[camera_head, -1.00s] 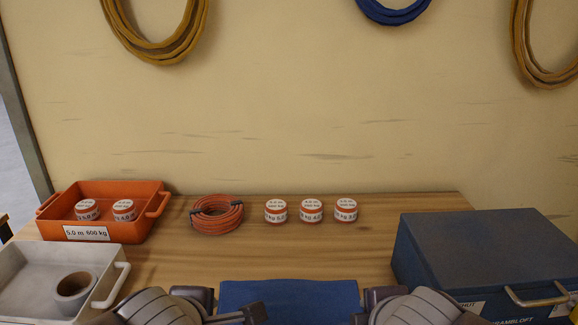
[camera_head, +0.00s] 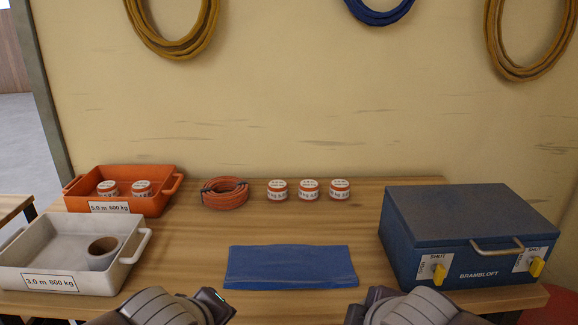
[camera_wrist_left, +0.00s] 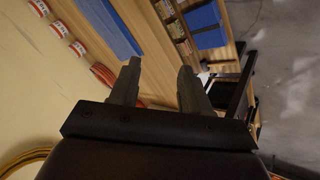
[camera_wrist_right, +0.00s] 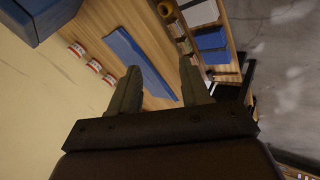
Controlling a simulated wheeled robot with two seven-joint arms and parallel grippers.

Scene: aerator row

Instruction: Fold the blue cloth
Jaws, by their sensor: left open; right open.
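The blue cloth (camera_head: 291,267) lies flat on the wooden table as a wide, neat rectangle near the front middle. It also shows in the left wrist view (camera_wrist_left: 110,27) and the right wrist view (camera_wrist_right: 141,63). My left gripper (camera_wrist_left: 158,78) is open and empty, its fingers apart. My right gripper (camera_wrist_right: 160,80) is also open and empty. In the head view both arms are at the bottom edge, on either side of the cloth's near edge and apart from it; their fingertips are hard to make out there.
A blue case (camera_head: 470,230) stands at right. At left are an orange tray (camera_head: 152,205) holding two labelled rolls and a white tray (camera_head: 110,281) holding a grey roll. An orange coil (camera_head: 225,192) and labelled rolls (camera_head: 309,190) line the back. Table around the cloth is clear.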

